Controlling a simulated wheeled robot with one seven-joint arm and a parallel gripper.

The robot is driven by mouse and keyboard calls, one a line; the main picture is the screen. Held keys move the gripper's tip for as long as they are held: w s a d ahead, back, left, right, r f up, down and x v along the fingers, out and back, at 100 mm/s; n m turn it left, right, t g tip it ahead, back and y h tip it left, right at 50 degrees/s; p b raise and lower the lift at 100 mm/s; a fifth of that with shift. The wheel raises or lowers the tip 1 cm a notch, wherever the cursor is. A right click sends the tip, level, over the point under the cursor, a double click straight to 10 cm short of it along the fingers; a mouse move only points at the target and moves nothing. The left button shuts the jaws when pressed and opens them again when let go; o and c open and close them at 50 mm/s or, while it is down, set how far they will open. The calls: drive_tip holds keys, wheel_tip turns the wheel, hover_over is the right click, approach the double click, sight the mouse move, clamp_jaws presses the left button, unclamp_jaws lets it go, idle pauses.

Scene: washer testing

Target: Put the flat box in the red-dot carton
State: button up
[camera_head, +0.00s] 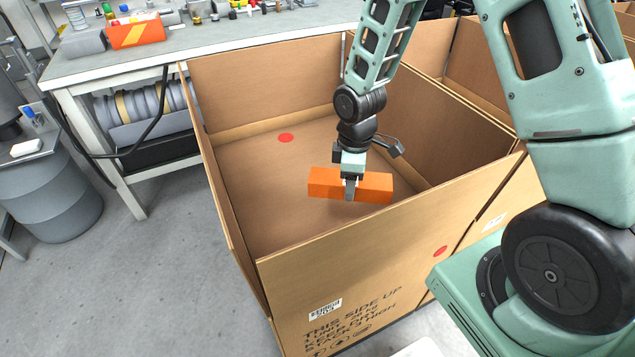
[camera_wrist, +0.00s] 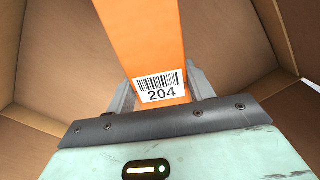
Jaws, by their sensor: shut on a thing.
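An orange flat box (camera_head: 325,183) is held in my gripper (camera_head: 351,188), whose fingers are shut on its two sides. In the wrist view the orange box (camera_wrist: 148,40) shows a barcode label reading 204, with a finger on each side. The large cardboard carton (camera_head: 330,255) has a red dot on its floor (camera_head: 286,138) and another on its outer front wall (camera_head: 440,251). My gripper and the box are inside the carton's outline in the head view. Whether the box touches the carton floor I cannot tell. The carton is otherwise empty where visible.
A second carton (camera_head: 478,62) stands directly to the right. A grey workbench (camera_head: 230,40) with another orange box (camera_head: 136,31) and small parts stands behind. A grey drum (camera_head: 45,195) is at the left. Open floor (camera_head: 150,270) lies left of the carton.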

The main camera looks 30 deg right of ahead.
sight(335, 192)
drive_tip(key=n, duration=0.3)
drive_tip(key=shift+s+a+p, duration=0.2)
drive_tip(key=shift+a+p, duration=0.15)
drive_tip(key=shift+a, duration=0.05)
drive_tip(key=a+n+p, duration=0.1)
drive_tip(key=n, duration=0.2)
drive_tip(key=a+n+p, duration=0.1)
drive_tip(key=n, duration=0.3)
drive_tip(key=a+n+p, duration=0.1)
drive_tip(key=n, duration=0.3)
drive_tip(key=shift+s+a+f, duration=0.3)
drive_tip(key=shift+s+a, duration=0.1)
drive_tip(key=a+n+p, duration=0.2)
drive_tip(key=a+n, duration=0.3)
drive_tip(key=n, duration=0.5)
drive_tip(key=shift+n, duration=0.4)
drive_tip(key=f+b, duration=0.1)
drive_tip(key=f, duration=0.2)
drive_tip(key=f+b, duration=0.2)
drive_tip(key=f, duration=0.2)
drive_tip(key=f+b, duration=0.1)
drive_tip(key=f, duration=0.2)
drive_tip(key=shift+s+a+f, duration=0.2)
drive_tip(key=shift+s+a, duration=0.1)
drive_tip(key=shift+s, duration=0.1)
drive_tip(key=shift+f+b, duration=0.15)
drive_tip(key=shift+b, duration=0.15)
drive_tip(key=o, duration=1.2)
drive_tip(key=shift+c, duration=0.2)
